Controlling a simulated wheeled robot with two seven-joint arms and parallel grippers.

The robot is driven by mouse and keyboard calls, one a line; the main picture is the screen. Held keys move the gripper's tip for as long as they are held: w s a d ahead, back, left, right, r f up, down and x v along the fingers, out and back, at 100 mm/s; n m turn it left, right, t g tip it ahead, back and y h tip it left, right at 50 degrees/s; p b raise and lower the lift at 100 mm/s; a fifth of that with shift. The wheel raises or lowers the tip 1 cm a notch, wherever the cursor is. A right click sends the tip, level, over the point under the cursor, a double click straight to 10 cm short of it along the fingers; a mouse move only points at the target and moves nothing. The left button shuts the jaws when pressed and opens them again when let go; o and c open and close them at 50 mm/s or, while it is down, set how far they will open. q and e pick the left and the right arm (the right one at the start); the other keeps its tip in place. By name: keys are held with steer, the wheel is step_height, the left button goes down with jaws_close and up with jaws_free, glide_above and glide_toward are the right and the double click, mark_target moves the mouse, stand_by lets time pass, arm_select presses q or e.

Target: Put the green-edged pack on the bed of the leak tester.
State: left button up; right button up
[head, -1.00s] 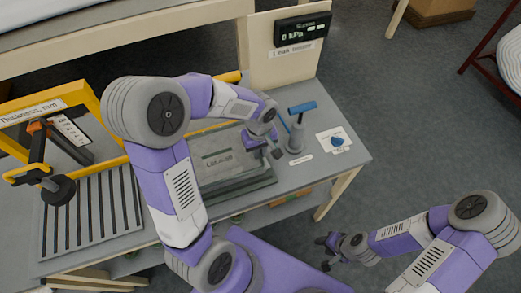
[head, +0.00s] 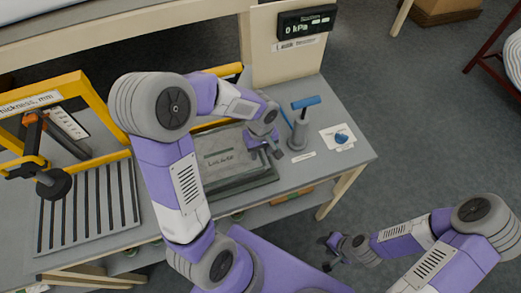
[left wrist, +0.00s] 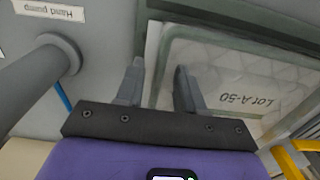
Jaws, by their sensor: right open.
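A flat, pale, quilted pack (head: 215,145) marked "Lot A-50" lies on the leak tester's bed (head: 250,183), behind the hand pump side of the table. In the left wrist view the pack (left wrist: 225,70) has a grey-green border and a clear-looking face. My left gripper (head: 272,153) is over the pack's right edge. In the left wrist view its two fingers (left wrist: 158,85) are apart, one over the pack's border and one outside it, with nothing clearly clamped between them. My right gripper (head: 325,253) is open and empty, in front of the table over the floor.
A blue-handled hand pump (head: 298,130) stands right of the bed, beside a white card with a blue item (head: 341,137). The tester's pressure display (head: 307,20) is on the back panel. A yellow thickness gauge (head: 85,85) with a slatted plate (head: 88,205) stands left. Items lie on a lower shelf.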

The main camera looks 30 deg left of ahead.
arm_select(q)
steer(key=shift+r, duration=0.1)
step_height(320, 180, up, 12)
steer(key=p, duration=0.3)
stand_by(0.6)
